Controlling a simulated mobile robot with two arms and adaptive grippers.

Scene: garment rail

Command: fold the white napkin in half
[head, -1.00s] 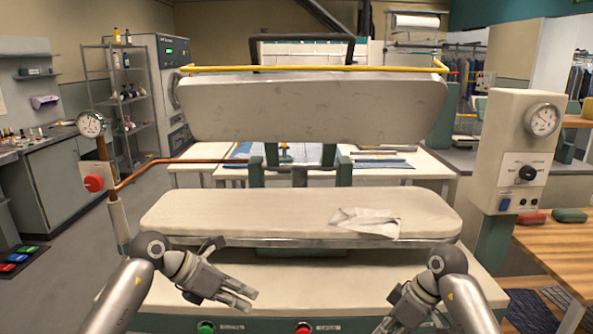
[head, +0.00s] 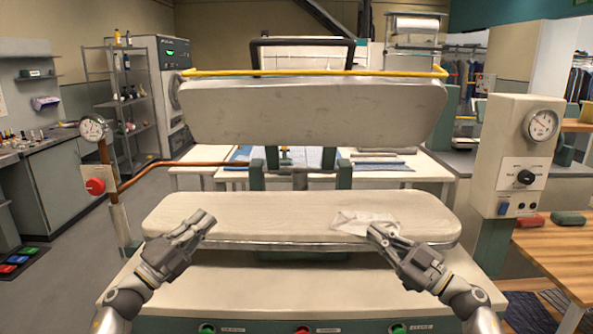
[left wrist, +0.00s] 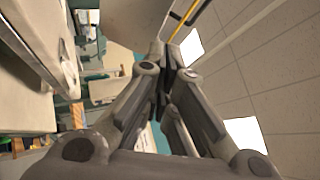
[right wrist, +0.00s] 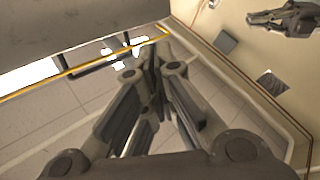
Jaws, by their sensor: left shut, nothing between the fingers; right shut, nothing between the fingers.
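The white napkin (head: 358,221) lies on the right part of the press's padded lower board (head: 265,215), crumpled or partly folded; its front right part is hidden behind my right gripper. My right gripper (head: 376,231) is shut and empty, its tips at the napkin's front right edge in the head view; I cannot tell whether they touch it. My left gripper (head: 207,217) is shut and empty over the left part of the board, well to the left of the napkin. The left wrist view (left wrist: 172,62) and the right wrist view (right wrist: 152,60) show closed fingers and no napkin.
The press's raised upper plate (head: 310,112) hangs above the board, with a yellow bar (head: 310,72) along its top. A control box (head: 515,155) stands at the right, a gauge (head: 93,127) and copper pipe at the left. The board's middle is clear.

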